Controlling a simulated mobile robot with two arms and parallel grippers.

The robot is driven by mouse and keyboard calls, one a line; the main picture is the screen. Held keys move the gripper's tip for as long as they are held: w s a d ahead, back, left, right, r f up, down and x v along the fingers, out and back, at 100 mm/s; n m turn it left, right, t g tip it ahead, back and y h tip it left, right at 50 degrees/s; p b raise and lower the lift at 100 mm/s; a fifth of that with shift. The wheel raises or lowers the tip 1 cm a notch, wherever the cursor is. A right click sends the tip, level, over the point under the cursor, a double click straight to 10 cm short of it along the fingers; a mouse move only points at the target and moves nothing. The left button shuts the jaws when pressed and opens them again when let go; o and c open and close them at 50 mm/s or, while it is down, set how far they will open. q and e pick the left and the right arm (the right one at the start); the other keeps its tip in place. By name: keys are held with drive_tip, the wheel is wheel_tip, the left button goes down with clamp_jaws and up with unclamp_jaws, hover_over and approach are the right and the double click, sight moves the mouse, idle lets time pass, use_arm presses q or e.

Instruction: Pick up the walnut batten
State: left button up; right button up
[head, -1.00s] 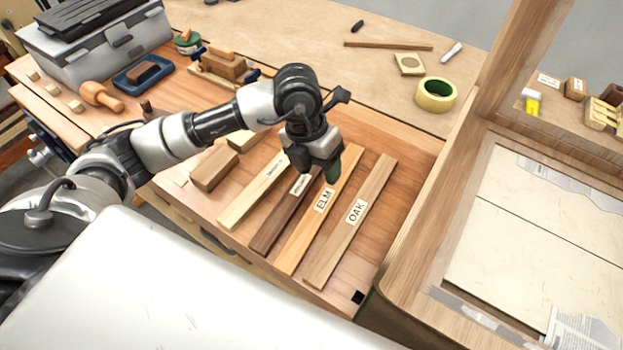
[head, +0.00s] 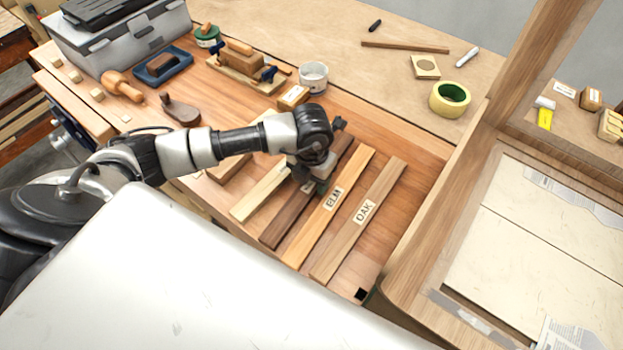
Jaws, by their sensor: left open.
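The walnut batten (head: 287,222) is the dark brown strip on the bench. It lies between a pale batten (head: 257,196) on its left and the elm batten (head: 322,217) on its right. My left gripper (head: 311,186) is open and sits right over the middle of the walnut batten, low and close to it. The gripper hides most of the batten's label. I cannot tell whether the fingers touch the wood. The oak batten (head: 346,234) lies right of the elm one. My right gripper is not in view.
A wooden frame (head: 425,225) rises at the right.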

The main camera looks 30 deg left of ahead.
use_arm(q)
drive_tip(key=shift+f, duration=0.4)
drive_tip(key=shift+c, duration=0.3)
drive_tip(key=c, duration=0.7)
